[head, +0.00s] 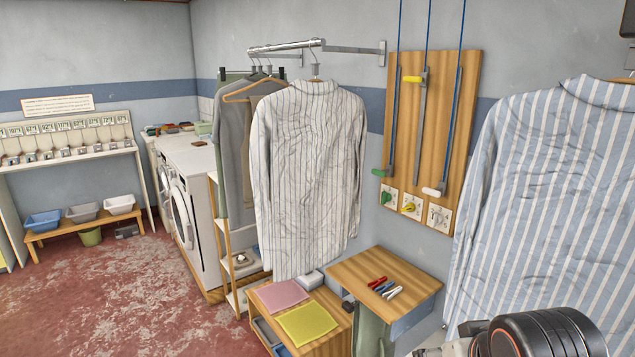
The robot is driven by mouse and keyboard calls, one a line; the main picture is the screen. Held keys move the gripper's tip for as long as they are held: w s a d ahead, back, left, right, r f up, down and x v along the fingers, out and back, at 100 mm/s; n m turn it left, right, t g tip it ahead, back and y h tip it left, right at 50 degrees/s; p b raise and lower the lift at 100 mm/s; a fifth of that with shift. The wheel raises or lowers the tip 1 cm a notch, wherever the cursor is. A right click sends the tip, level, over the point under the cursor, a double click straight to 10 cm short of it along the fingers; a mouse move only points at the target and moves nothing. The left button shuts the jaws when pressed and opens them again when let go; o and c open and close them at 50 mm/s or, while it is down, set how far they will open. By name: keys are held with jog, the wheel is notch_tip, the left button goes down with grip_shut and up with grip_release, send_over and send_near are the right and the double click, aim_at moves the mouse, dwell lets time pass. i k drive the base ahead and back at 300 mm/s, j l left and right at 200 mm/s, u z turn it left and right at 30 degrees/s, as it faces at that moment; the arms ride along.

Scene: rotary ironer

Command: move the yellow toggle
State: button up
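The yellow toggle (412,79) is a small yellow handle high on the middle of three upright tracks on a wooden wall board (454,125). A green toggle (380,172) sits low on the left track and a white toggle (432,191) low on the right one. Below them are three small plates with green, yellow and white marks, the yellow-marked plate (411,206) in the middle. Part of my arm, black and grey, shows at the bottom right. My gripper's fingers are not in view, and nothing touches the yellow toggle.
A blue striped shirt (550,200) hangs at the right, close to the board. A white striped shirt (308,175) hangs left of it. A wooden table (372,262) with coloured pegs stands below the board. Open red floor (115,300) lies at the left.

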aim_at(418, 79)
jog(key=i+j, duration=0.15)
jog(key=i, duration=0.7)
